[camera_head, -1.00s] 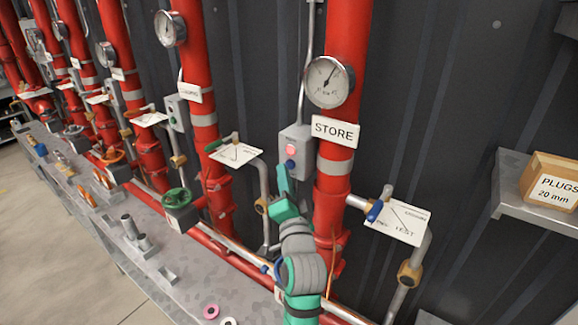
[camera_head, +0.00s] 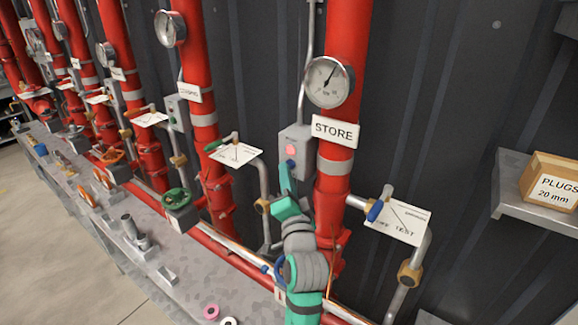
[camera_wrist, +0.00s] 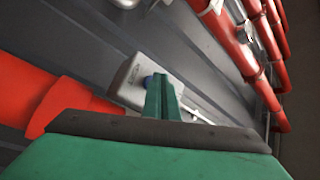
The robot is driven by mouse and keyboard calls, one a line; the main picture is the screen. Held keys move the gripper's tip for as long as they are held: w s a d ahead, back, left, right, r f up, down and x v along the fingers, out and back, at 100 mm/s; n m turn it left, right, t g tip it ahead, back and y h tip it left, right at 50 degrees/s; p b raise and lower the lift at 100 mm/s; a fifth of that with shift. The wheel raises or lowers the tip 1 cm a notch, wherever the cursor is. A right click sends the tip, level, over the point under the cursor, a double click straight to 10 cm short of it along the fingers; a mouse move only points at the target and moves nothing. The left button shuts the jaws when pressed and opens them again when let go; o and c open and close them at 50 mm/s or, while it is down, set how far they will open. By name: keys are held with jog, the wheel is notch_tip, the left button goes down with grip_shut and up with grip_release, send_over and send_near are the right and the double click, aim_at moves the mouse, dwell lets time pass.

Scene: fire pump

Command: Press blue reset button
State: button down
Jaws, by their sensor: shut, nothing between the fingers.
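The grey control box (camera_head: 298,141) is mounted left of the red STORE pipe. It carries a pink button (camera_head: 291,149) with the blue reset button (camera_head: 291,162) below. My gripper (camera_head: 286,168) is shut and empty, with its tip directly below the blue button and overlapping its lower edge in the head view. In the wrist view the shut fingers (camera_wrist: 162,82) stand in front of the grey box (camera_wrist: 133,88), and part of the blue button (camera_wrist: 148,80) shows beside their tip. I cannot tell whether the tip touches the button.
The red STORE pipe (camera_head: 345,118), with a gauge (camera_head: 329,82) and sign (camera_head: 334,130), stands close right of my gripper. A valve with a blue handle (camera_head: 375,210) is lower right. A grey pipe (camera_head: 264,183) rises at left. A PLUGS box (camera_head: 551,181) sits on a right shelf.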

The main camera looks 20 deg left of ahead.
jog(key=shift+w+d, duration=0.15)
jog(key=shift+w, duration=0.05)
dwell(0.3)
jog(key=shift+s, duration=0.1)
jog(key=shift+s+a, duration=0.35)
jog(key=shift+s, duration=0.45)
jog(key=s, duration=0.1)
jog(key=s+a, duration=0.1)
jog(key=s, duration=0.2)
jog(key=shift+s+a, duration=0.35)
jog(key=shift+d, duration=0.1)
dwell(0.7)
